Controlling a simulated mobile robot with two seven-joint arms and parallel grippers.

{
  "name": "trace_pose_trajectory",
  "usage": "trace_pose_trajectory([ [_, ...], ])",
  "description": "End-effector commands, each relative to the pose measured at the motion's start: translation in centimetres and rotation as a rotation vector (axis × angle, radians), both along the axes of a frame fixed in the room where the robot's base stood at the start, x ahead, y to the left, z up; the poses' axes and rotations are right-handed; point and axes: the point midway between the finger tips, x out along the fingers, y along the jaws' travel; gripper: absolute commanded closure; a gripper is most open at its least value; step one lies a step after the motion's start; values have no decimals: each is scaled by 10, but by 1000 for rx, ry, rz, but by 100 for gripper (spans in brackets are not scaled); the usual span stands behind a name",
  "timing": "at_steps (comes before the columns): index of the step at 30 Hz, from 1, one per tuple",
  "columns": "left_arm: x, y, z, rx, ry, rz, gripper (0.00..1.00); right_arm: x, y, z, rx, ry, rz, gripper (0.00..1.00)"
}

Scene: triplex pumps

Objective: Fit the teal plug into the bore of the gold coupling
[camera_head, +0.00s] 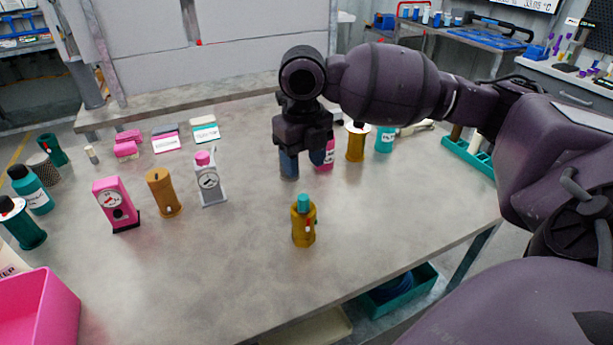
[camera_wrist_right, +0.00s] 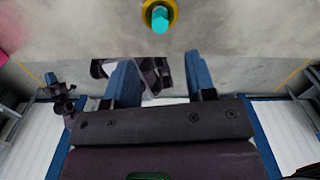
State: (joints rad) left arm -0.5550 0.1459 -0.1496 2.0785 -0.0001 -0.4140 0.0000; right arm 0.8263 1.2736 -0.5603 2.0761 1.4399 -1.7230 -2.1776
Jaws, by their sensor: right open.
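The gold coupling (camera_head: 303,230) stands upright on the table, in front of my right gripper. The teal plug (camera_head: 303,202) sits upright at its top, its upper part showing above the gold rim; how deep it sits is hidden. In the right wrist view the teal plug (camera_wrist_right: 160,18) is at the top edge, ringed by the gold coupling (camera_wrist_right: 146,12). My right gripper (camera_head: 308,160) is open, its blue fingers pointing down, above the table and behind the coupling. In its wrist view, the gripper (camera_wrist_right: 161,78) has no plug between its fingers. My left gripper is not in view.
A pink bottle (camera_head: 328,160) and a gold cylinder (camera_head: 355,143) stand behind the right gripper. A pink bin (camera_head: 40,308) is at the front left. Table around the coupling is clear.

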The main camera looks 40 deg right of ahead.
Motion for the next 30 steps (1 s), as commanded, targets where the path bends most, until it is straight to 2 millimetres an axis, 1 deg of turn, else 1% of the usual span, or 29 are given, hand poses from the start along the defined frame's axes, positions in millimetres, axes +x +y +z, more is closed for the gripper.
trace_pose_trajectory([
  [1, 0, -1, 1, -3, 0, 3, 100, 0, 0, 8, -1, -3, -1, 49],
  [7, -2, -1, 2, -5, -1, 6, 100, 0, 0, 19, 0, 0, -1, 49],
  [25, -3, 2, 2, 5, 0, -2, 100, 0, 0, 20, 0, 1, -1, 49],
  [30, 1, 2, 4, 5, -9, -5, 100, 0, 0, 20, 0, 2, -1, 49],
])
